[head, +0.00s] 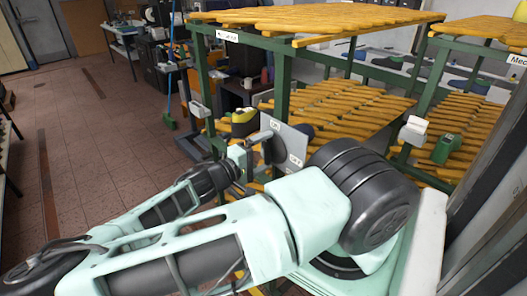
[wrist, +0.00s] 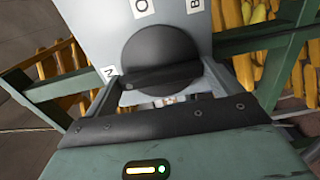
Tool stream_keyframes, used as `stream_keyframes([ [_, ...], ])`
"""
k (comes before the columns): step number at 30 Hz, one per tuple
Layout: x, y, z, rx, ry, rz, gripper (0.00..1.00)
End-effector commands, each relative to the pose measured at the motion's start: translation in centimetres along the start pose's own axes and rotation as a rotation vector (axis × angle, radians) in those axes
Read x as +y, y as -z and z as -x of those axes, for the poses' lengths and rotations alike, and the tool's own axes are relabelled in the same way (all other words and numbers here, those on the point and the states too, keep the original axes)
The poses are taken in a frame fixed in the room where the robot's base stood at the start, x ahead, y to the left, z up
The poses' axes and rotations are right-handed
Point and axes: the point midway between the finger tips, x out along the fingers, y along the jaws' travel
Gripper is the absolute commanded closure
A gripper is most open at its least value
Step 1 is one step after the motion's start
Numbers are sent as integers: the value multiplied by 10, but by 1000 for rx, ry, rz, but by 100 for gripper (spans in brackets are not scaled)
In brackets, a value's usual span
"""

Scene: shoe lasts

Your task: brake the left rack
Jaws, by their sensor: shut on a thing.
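The left rack (head: 285,85) has a green frame and shelves of yellow-orange wooden slats. A grey plate (head: 292,138) with small white labels is on its near side; it also shows in the wrist view (wrist: 92,28). A round black knob (wrist: 163,50) with a bar across it sits on this plate. My gripper (head: 256,152) is at the plate, shut on the knob. In the wrist view my gripper's fingers (wrist: 163,86) are on either side of the knob's bar. The labels cannot be read fully, and the knob is partly hidden in the head view.
A second green rack (head: 436,85) with slatted shelves stands to the right. Grey and yellow shoe-like things (head: 240,120) lie on the left rack's lower shelf. The tiled floor (head: 80,150) at left is mostly clear.

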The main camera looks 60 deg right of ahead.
Motion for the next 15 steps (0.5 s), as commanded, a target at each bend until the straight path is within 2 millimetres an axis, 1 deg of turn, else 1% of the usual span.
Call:
stream_keyframes([
  [6,0,1,1,3,1,40,32],
  [15,0,1,1,4,1,48,32],
])
